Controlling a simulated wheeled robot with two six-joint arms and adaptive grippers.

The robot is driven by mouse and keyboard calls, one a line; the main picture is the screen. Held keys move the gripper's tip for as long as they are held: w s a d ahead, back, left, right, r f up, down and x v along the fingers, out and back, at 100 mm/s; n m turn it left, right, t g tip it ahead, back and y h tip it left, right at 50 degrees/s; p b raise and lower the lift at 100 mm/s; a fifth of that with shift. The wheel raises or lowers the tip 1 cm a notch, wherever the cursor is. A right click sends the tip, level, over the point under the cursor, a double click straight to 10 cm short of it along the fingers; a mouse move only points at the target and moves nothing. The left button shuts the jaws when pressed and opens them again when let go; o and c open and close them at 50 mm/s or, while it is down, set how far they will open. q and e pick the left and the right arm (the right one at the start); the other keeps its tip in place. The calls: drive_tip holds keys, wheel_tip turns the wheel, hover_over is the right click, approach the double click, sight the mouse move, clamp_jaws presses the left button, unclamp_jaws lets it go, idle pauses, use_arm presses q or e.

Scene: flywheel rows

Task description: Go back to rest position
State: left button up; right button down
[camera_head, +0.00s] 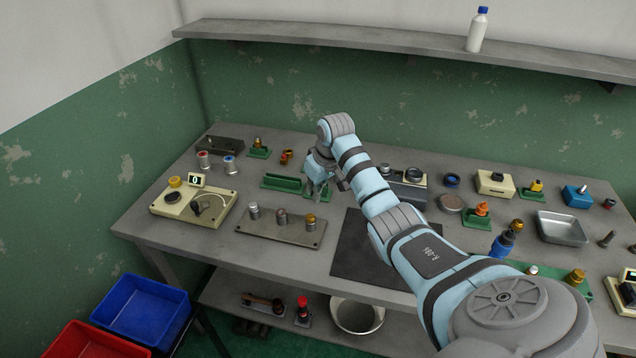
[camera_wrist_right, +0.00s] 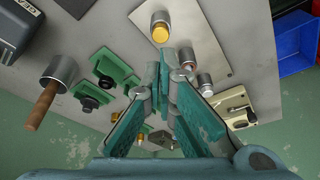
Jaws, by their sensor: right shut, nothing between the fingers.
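My right gripper (camera_head: 317,191) hangs over the middle of the workbench (camera_head: 190,238), beside a green holder (camera_head: 282,182). It is shut and holds nothing. In the right wrist view its teal finger pads (camera_wrist_right: 164,78) come together at the tips, with a metal plate (camera_wrist_right: 208,38) bearing small cylinders beyond them. My right arm (camera_head: 372,190) reaches out from the lower right over a dark mat (camera_head: 350,250). It hides part of the bench behind it. My left gripper is not in view.
The plate with several cylinders (camera_head: 265,236) lies just left of the mat. A beige device with a display (camera_head: 185,209) sits at the left. A metal tray (camera_head: 562,230) and several small parts stand at the right. A shelf (camera_head: 350,36) holds a white bottle (camera_head: 477,32).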

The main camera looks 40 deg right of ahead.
drive_tip(key=v, duration=0.6)
